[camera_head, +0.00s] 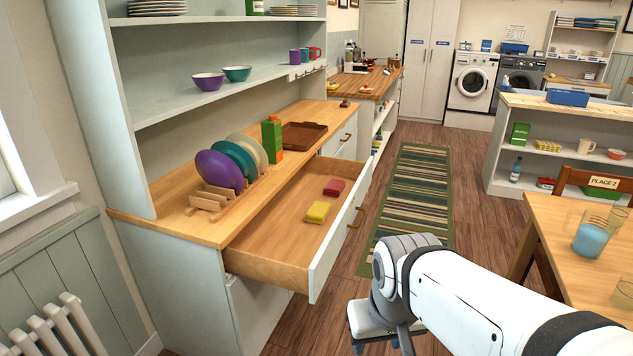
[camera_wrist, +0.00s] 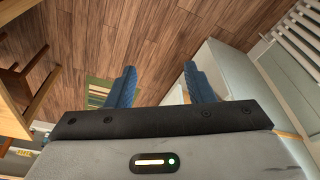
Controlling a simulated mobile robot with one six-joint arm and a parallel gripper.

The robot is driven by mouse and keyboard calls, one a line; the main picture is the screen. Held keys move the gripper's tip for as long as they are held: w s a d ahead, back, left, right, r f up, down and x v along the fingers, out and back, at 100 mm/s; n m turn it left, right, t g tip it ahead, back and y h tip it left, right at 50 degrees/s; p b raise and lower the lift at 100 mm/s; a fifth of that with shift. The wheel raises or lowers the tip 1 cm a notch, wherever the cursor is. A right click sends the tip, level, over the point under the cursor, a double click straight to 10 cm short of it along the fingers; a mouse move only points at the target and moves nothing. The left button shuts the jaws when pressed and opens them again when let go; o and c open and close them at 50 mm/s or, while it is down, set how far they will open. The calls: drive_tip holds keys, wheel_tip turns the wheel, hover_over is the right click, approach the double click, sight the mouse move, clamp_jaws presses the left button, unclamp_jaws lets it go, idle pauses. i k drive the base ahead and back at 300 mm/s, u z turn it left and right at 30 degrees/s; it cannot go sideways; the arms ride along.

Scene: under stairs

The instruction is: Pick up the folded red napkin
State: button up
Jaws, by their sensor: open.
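A small folded red napkin (camera_head: 334,187) lies inside the open drawer (camera_head: 275,247) of the cabinet in the head view. A folded yellow napkin (camera_head: 317,212) lies just in front of it, apart from it. My gripper (camera_wrist: 160,78) shows two blue fingers spread apart in the wrist view, with nothing between them but the wooden floor beyond. In the head view my white arm reaches in from the lower right, and its end hangs outside the drawer, to the right of its front panel. The fingertips are not clear there. The wrist view does not show the red napkin.
The drawer's front panel (camera_head: 340,235) stands between my arm and the napkins. On the counter are a rack with plates (camera_head: 215,170), a green carton (camera_head: 272,138) and a brown tray (camera_head: 303,134). A wooden table (camera_head: 580,262) stands at the right. The striped rug (camera_head: 415,190) is clear.

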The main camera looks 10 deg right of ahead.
sight(335, 187)
drive_tip(key=z, duration=1.05)
drive_tip(key=i, duration=3.1)
drive_tip(key=u, duration=2.6)
drive_tip(key=i, duration=0.5)
drive_tip(key=z, duration=0.25)
